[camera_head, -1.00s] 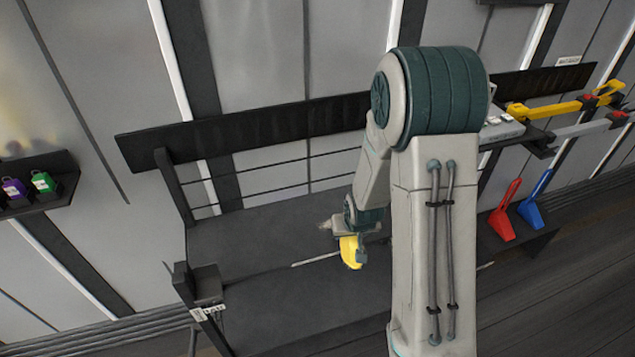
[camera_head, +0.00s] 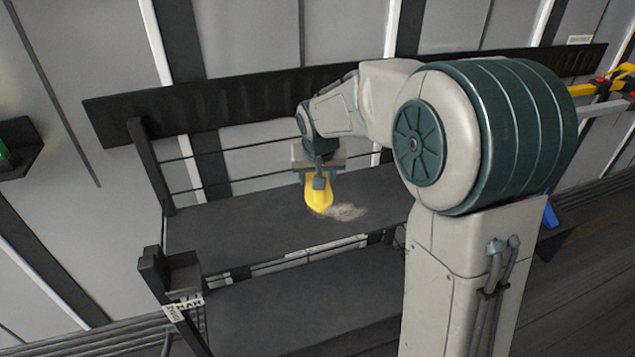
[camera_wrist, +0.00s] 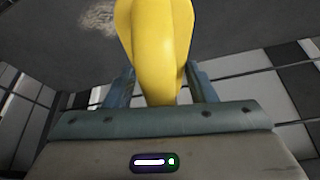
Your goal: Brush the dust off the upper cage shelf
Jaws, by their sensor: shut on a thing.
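My gripper (camera_head: 318,180) is shut on a yellow brush (camera_head: 317,196), which hangs at the upper cage shelf (camera_head: 225,232). In the wrist view the brush's smooth yellow body (camera_wrist: 158,45) stands between the two fingers of my gripper (camera_wrist: 162,85); its bristles are hidden. A pale grey-brown patch of dust (camera_head: 347,212) lies on the dark shelf just right of the brush's lower end. The dust also shows in the wrist view (camera_wrist: 97,18), left of the brush. I cannot tell whether the brush touches the shelf.
A lower shelf (camera_head: 300,305) lies beneath. Thin rails and a dark post (camera_head: 150,165) bound the cage's back and left. A small dark box (camera_head: 182,270) sits at the front left corner. Yellow and red items (camera_head: 588,90) hang at the far right. The upper shelf's left part is bare.

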